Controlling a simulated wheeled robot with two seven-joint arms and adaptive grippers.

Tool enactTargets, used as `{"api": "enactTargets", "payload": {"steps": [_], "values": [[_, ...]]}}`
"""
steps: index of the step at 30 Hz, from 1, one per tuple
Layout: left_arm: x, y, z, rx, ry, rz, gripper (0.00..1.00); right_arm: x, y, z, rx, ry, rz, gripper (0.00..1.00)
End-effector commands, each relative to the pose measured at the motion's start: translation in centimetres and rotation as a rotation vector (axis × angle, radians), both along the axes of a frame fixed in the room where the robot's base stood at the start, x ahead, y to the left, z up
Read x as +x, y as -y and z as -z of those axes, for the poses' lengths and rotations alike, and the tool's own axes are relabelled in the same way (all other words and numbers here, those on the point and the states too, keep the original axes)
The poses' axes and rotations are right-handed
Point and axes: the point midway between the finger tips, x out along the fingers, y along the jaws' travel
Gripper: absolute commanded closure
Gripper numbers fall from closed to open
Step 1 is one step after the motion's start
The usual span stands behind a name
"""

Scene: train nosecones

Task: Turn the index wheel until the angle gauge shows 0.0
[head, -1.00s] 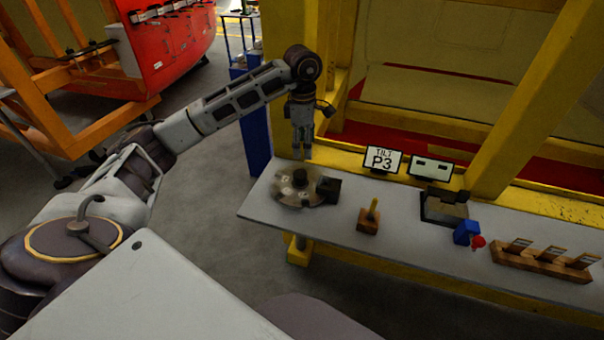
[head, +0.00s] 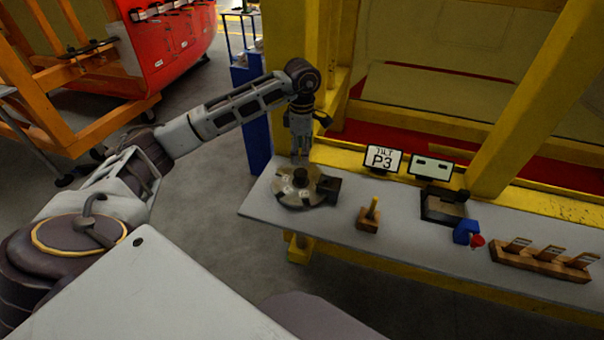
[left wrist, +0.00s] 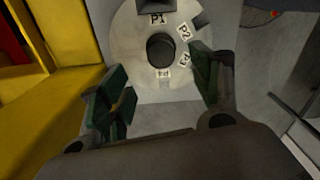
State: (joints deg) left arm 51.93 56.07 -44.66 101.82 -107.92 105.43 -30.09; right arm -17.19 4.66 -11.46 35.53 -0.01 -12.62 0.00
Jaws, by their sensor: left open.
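The index wheel (head: 283,189) is a pale round disc with a dark centre knob (head: 300,177), lying at the left end of the bench. The left wrist view shows the wheel (left wrist: 128,40) with labels P1, P2, P3 and P4 around the knob (left wrist: 161,50); P1 is at the top and P4 at the bottom. A dark block (head: 329,188) sits at its right edge. My left gripper (head: 300,152) is open and empty above the wheel's far edge. In the left wrist view its fingers (left wrist: 160,90) are spread apart near P4. The angle gauge (head: 431,167) shows two dashes. My right gripper is out of view.
A sign (head: 383,160) reads TILT P3. Along the bench (head: 400,232) are a wooden block with a yellow peg (head: 368,215), a dark fixture (head: 442,205), a blue part with a red knob (head: 468,234) and a wooden rack (head: 545,262). Yellow frame posts (head: 290,70) stand behind.

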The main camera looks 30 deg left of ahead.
Motion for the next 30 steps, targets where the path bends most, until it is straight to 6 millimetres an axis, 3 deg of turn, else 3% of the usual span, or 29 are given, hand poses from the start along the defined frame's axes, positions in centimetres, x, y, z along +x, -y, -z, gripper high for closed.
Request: {"api": "enactTargets", "payload": {"steps": [18,30], "values": [[-0.1,0.0,7.9,-0.001,-0.003,0.000,0.37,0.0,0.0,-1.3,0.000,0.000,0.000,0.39],[0.0,0.0,10.2,0.000,0.000,0.001,0.37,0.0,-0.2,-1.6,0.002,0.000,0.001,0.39]]}}
